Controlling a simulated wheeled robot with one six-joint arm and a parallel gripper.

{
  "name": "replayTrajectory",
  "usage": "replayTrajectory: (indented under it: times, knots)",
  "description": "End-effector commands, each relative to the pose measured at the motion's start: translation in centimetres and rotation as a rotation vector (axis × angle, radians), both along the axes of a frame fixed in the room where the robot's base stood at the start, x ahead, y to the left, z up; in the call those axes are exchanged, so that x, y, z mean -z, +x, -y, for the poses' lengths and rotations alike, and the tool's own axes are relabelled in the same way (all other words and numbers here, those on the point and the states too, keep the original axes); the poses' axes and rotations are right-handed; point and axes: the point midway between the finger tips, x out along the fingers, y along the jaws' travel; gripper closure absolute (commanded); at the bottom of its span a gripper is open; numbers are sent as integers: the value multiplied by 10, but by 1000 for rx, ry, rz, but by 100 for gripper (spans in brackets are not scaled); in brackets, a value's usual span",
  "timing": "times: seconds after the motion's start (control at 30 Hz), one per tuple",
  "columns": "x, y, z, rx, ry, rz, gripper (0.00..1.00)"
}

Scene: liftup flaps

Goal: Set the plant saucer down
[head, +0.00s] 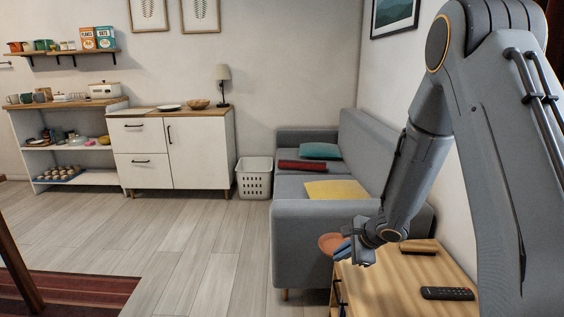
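The plant saucer (329,242) is a round terracotta-coloured dish at the left of my gripper (346,249). My gripper appears shut on its right side. The saucer shows in front of the sofa's arm, above the far left corner of the wooden-topped cabinet (378,285). My gripper hides part of the saucer's right edge, and the contact between the fingers and the rim is small in this view.
On the cabinet top lie a brown block-like object (419,246) and a black remote (447,294), with bare wood between them. A grey sofa (300,220) with cushions stands behind. A white basket (254,178) stands left of it. The floor at left is open.

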Motion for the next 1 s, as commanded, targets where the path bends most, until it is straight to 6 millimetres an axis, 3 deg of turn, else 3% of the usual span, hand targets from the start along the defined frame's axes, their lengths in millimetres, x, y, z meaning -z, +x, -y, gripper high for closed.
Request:
replayTrajectory:
  times: [0.27,0.47,0.7,1.0]
  knots:
    - [-15,-6,-21,-241,0,2,100]
    - [-25,-26,-39,-496,0,1,100]
    - [-34,-83,-48,-919,1,-1,100]
    - [-37,-159,-14,-1342,1,-1,100]
